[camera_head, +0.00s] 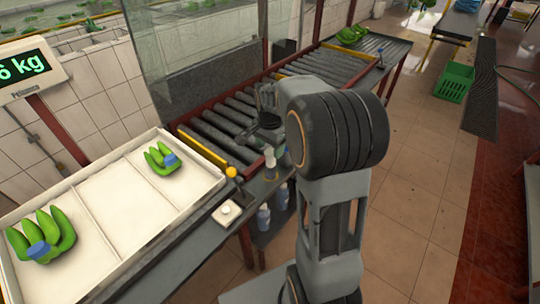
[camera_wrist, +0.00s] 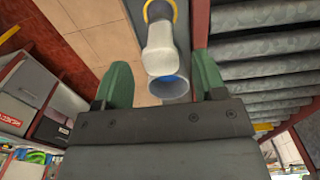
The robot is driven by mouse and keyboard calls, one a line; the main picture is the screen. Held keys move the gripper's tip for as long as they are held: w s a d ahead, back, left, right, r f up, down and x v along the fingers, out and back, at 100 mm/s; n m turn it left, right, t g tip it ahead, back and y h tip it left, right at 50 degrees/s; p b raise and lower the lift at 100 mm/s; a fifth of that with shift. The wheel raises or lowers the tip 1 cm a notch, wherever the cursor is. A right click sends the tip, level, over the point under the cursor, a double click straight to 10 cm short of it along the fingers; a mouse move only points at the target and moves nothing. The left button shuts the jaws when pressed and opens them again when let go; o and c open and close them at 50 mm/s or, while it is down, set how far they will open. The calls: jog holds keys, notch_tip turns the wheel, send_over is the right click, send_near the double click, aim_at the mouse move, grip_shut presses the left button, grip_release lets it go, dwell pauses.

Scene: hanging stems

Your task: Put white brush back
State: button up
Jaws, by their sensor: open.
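In the wrist view, the white brush (camera_wrist: 160,48) lies between the two green fingers of my gripper (camera_wrist: 162,82). Its upper end in the picture sits in a yellow ring (camera_wrist: 174,10), and its lower end is a whitish cup shape with blue inside. The fingers stand apart with gaps on both sides of the brush. In the head view, my gripper (camera_head: 267,112) is beside the roller conveyor's edge, partly hidden by my arm. A pale piece (camera_head: 270,160) under it may be the brush; it is too small to tell.
The roller conveyor (camera_head: 215,125) runs along the wall, close to my gripper. A white sorting tray (camera_head: 115,195) with green banana bunches (camera_head: 162,160) is at left. A green crate (camera_head: 454,82) is on the open tiled floor at right.

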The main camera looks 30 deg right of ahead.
notch_tip(320, 180, up, 6)
jog(key=shift+r, duration=0.15)
jog(key=s+a+n+t, duration=0.2)
jog(key=s+a+n, duration=0.2)
jog(key=s+n, duration=0.2)
jog(key=s+a+f+n+t, duration=0.1)
jog(key=s+a+n, duration=0.4)
jog(key=s, duration=0.5)
jog(key=n, duration=0.2)
jog(key=shift+f+n+t, duration=0.3)
jog(key=shift+t, duration=0.1)
jog(key=shift+a, duration=0.1)
